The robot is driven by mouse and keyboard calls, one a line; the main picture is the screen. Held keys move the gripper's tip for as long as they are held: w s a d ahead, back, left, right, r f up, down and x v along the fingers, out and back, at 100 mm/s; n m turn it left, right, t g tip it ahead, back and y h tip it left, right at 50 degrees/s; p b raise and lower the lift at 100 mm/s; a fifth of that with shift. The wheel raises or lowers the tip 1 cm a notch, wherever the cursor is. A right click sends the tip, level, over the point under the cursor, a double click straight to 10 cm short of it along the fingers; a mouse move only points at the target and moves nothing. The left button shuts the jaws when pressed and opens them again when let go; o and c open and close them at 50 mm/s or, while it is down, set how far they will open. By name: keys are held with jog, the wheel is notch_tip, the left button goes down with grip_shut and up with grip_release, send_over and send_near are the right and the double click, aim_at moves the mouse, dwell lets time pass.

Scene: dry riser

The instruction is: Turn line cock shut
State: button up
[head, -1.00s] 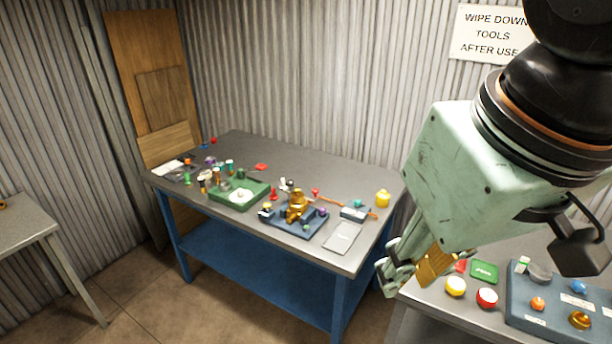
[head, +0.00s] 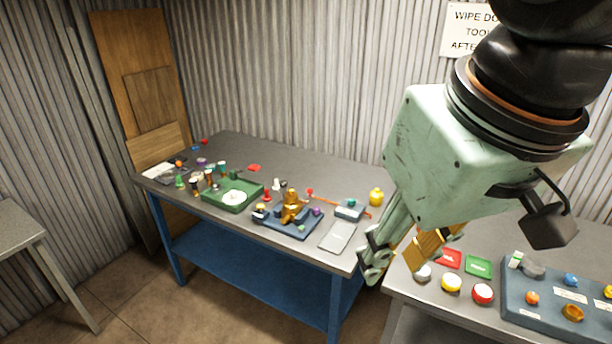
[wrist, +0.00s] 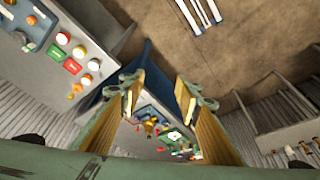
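A brass fitting (head: 292,208) stands on a blue base plate (head: 285,226) near the front of the middle bench. A blue-grey panel (head: 540,318) on the right bench carries coloured knobs and a low brass part (head: 573,313). Its labels are too small to read, and I cannot tell which part is the line cock. My gripper (head: 395,262) hangs over the gap between the two benches, apart from both fixtures. In the wrist view my gripper (wrist: 160,90) has its two fingers wide apart with nothing between them touching. The brass fitting (wrist: 150,122) shows beyond them.
White, yellow and red buttons (head: 452,283) and red and green plates (head: 478,266) lie on the right bench. The middle bench (head: 340,172) holds a green tray (head: 234,204), a grey plate (head: 338,236) and a yellow weight-like object (head: 376,197).

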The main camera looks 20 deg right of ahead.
jog(key=w+d+r+m+g+p, duration=0.1)
jog(key=w+d+r, duration=0.15)
jog(key=w, duration=0.65)
jog(key=w+d+r+m+p, duration=0.1)
jog(key=w+r+m+p, duration=0.15)
jog(key=w, duration=0.65)
jog(key=m+g+p, duration=0.3)
jog(key=m+p, duration=0.4)
send_over(352, 199)
notch_tip(352, 199, down, 29)
jog(key=shift+s+f, duration=0.1)
jog(key=shift+f, duration=0.1)
jog(key=shift+f, duration=6.8)
